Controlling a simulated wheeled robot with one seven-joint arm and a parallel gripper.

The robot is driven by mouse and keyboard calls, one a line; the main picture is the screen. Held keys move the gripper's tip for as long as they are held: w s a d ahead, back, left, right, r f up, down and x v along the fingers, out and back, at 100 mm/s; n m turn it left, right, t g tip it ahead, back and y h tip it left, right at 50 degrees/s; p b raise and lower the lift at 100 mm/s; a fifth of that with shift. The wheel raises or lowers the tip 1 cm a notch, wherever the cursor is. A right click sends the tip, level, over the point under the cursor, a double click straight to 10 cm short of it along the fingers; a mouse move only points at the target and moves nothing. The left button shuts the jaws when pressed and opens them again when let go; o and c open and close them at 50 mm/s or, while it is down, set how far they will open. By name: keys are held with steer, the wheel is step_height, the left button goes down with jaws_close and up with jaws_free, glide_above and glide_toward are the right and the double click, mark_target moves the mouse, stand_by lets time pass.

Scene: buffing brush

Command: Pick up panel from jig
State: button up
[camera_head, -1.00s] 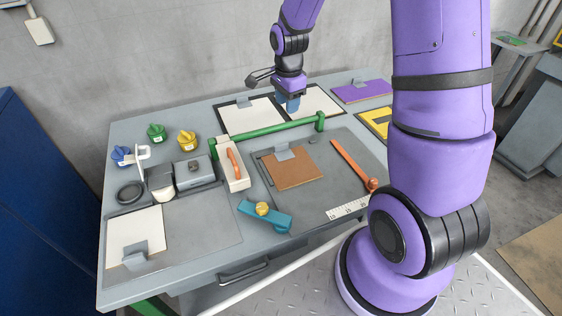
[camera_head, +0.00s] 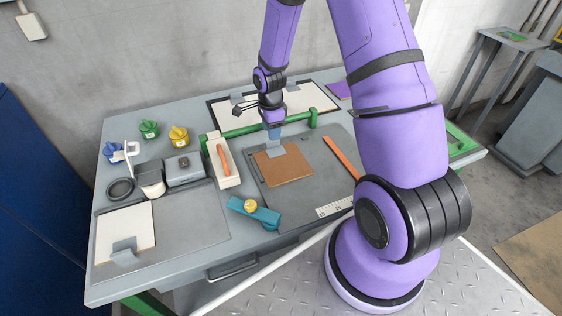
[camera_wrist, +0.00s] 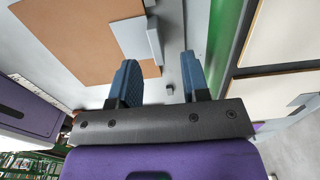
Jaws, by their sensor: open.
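The brown panel (camera_head: 284,170) lies flat on the grey mat (camera_head: 316,180) in the middle of the bench, with a grey upright tab (camera_head: 276,152) near its back edge. Thin rails of the jig (camera_head: 255,173) run along its left side. My gripper (camera_head: 274,133) is above the tab at the panel's back edge. In the wrist view my gripper (camera_wrist: 160,75) shows two blue fingers apart, with nothing between them. There the brown panel (camera_wrist: 80,35) and its tab (camera_wrist: 150,40) lie just beyond the fingers, toward the upper left.
A green rail (camera_head: 265,125) on posts stands just behind the panel. White panels (camera_head: 310,97) lie behind it. An orange bar (camera_head: 342,156) lies to the right.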

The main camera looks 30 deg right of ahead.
mark_target(281, 159)
steer(key=f, duration=0.5)
steer(key=shift+s, duration=0.2)
steer(key=shift+r, duration=0.1)
jaws_close()
